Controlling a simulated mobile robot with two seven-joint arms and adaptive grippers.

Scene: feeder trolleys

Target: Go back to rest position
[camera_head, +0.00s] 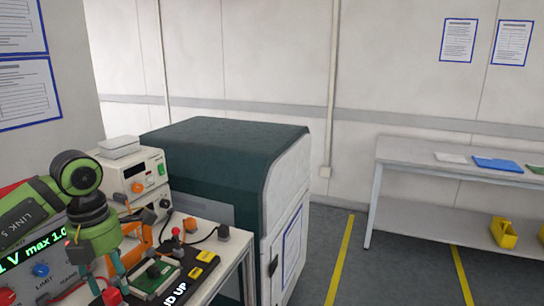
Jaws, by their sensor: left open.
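My left arm, green and black, comes in from the left edge, and its gripper (106,281) points down over the front of a cluttered bench at the lower left. The gripper is open, and I see nothing held between its fingers. A green circuit board (153,277) lies on a dark mat just right of the fingers. The gap between the fingers and the bench is hard to judge. My right gripper is not in view.
Bench instruments (137,172) stand behind my left gripper, with cables and knobs close around it. A large dark green and white cabinet (225,145) stands right of the bench. Open floor (395,275) with yellow lines leads to a side table (420,155) holding flat items.

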